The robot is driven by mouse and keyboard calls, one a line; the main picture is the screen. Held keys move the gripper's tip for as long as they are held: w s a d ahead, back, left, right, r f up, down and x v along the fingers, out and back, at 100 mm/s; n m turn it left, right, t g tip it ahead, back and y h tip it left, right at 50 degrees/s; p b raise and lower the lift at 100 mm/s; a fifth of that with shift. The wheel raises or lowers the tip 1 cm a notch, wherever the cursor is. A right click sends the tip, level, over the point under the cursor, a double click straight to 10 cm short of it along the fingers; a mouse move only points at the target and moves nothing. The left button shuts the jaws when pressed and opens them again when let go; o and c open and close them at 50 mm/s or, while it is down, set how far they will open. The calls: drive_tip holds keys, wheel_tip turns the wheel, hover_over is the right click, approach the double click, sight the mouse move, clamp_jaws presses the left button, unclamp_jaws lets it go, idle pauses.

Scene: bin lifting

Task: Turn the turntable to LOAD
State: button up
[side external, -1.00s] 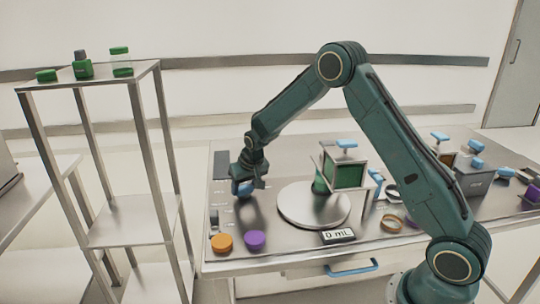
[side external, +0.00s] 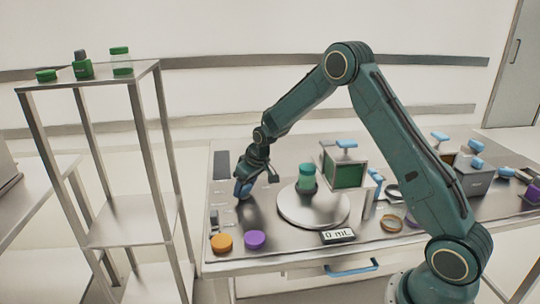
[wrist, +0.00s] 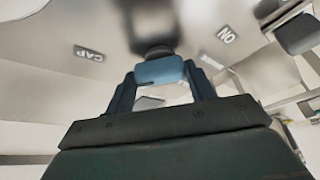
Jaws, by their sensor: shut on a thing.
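The round silver turntable (side external: 312,209) lies flat on the bench, left of centre. A green-capped jar (side external: 306,177) stands upright on it, near its back. My gripper (side external: 249,178) is left of the turntable, apart from it, and shut on a blue handle (side external: 242,188). In the wrist view the blue handle (wrist: 160,70) sits between the two fingers, with a dark post beyond it. Labels CAP (wrist: 89,54) and one reading like ON or NO (wrist: 228,34) show on the bench surface there. I cannot make out a LOAD label.
A box with a green panel (side external: 349,174) and blue top handle stands right behind the turntable. A 0 mL display (side external: 338,236), an orange disc (side external: 222,242) and a purple disc (side external: 255,240) lie in front. A metal shelf (side external: 95,82) with green-capped containers stands left.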

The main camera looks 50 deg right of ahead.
drive_tip(key=n+y, duration=0.1)
drive_tip(key=n, duration=0.3)
drive_tip(key=shift+d+n+y, duration=0.15)
drive_tip(key=shift+n+y, duration=0.15)
drive_tip(key=shift+y, duration=0.1)
drive_tip(key=shift+w+n+g+y, duration=0.1)
drive_tip(key=shift+n+g+y, duration=0.25)
drive_tip(key=shift+n, duration=0.65)
drive_tip(key=shift+w+n+g+y, duration=0.1)
drive_tip(key=shift+n+g+y, duration=0.2)
drive_tip(key=shift+n, duration=0.7)
drive_tip(key=o, duration=1)
drive_tip(key=shift+r, duration=0.1)
drive_tip(key=v, duration=1.3)
drive_tip(key=shift+s+d+r, duration=0.1)
drive_tip(key=shift+d+r, duration=0.1)
drive_tip(key=shift+r, duration=0.05)
